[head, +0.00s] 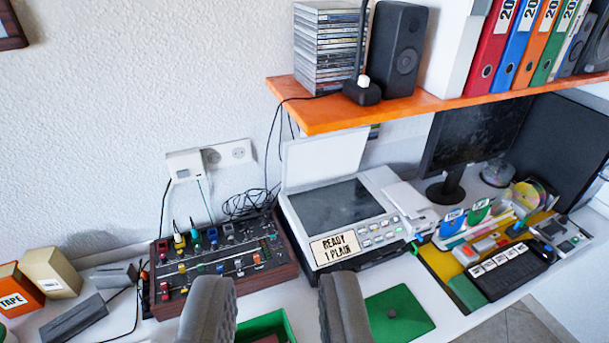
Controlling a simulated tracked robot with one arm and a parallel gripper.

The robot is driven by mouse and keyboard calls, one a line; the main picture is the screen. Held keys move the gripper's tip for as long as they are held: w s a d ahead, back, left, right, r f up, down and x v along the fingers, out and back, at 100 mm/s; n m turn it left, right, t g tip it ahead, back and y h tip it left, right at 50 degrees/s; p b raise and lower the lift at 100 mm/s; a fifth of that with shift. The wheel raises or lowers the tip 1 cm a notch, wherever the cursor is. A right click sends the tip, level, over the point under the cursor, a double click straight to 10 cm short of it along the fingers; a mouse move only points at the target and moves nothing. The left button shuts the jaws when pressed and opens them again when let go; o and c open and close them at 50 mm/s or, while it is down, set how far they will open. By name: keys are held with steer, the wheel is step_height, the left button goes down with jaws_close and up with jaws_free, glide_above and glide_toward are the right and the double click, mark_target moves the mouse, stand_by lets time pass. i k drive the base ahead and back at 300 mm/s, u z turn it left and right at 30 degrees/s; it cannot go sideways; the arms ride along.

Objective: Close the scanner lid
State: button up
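The scanner (345,215) stands on the white desk near the middle of the head view, with its dark glass (333,207) uncovered. Its white lid (324,159) is raised at the back, close to the wall and under the orange shelf. A label on its front reads "READY 1 PLAIN". My gripper (276,312) is at the bottom of the view, in front of the scanner and apart from it. Its two grey fingers are spread with nothing between them at the tips. The lid's hinge is not clearly visible.
An orange shelf (420,106) overhangs the lid, bearing a CD stack (328,48), a speaker (396,50) and binders. A mixer (215,262) stands left of the scanner. A green box (268,325) and green mat (398,314) lie in front. A monitor (478,135) stands right.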

mark_target(306, 160)
steer(key=z, duration=0.55)
steer(key=k, duration=0.35)
steer(key=z, duration=0.8)
steer(key=k, duration=0.85)
steer(key=z, duration=0.8)
steer(key=i, duration=0.3)
steer(key=u, duration=0.9)
steer(key=i, duration=1.05)
steer(key=u, duration=1.05)
steer(key=i, duration=0.6)
steer(key=u, duration=0.25)
